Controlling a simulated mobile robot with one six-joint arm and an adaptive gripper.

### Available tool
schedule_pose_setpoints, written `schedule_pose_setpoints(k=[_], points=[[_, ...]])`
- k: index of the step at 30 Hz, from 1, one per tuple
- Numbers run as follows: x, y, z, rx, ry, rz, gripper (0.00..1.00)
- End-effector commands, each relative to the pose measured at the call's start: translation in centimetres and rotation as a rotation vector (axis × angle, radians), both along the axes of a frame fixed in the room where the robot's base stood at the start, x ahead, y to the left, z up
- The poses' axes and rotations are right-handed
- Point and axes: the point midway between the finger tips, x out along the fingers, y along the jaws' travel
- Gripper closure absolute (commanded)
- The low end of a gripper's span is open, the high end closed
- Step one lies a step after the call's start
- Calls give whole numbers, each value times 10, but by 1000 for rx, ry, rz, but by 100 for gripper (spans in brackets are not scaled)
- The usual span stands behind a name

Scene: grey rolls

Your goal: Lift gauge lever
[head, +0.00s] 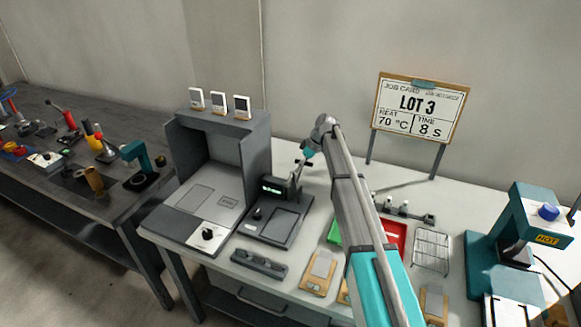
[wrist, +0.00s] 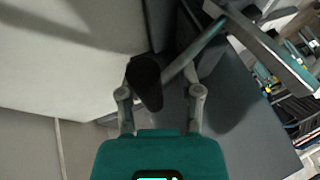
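The gauge (head: 272,188) is a dark device with a lit green display on a dark base plate, left of my arm in the head view. My gripper (head: 299,167) is at the gauge's back right side. In the wrist view, a black cylindrical lever knob (wrist: 145,84) on a grey rod (wrist: 190,52) lies between the two fingers of my gripper (wrist: 160,95). The fingers stand apart, with a clear gap on the right of the knob. I cannot tell whether the left finger touches it. In the head view the lever is too small to make out clearly.
A grey open-fronted booth (head: 218,150) stands close left of the gauge. In front lie a dark block with knobs (head: 259,264) and a small wooden-edged plate (head: 319,272). A red tray (head: 394,236), wire rack (head: 431,250) and teal press (head: 520,235) are to the right.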

Motion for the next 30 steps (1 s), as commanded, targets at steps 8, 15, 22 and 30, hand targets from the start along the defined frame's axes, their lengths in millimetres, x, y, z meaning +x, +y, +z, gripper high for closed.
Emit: schedule_pose_setpoints(k=[8, 15, 22, 30], points=[[-1, -8, 1, -6, 3, -1, 52], [9, -14, 6, -6, 1, -2, 52], [18, -20, 11, -6, -1, -2, 52], [28, -26, 16, -3, -3, -3, 52]])
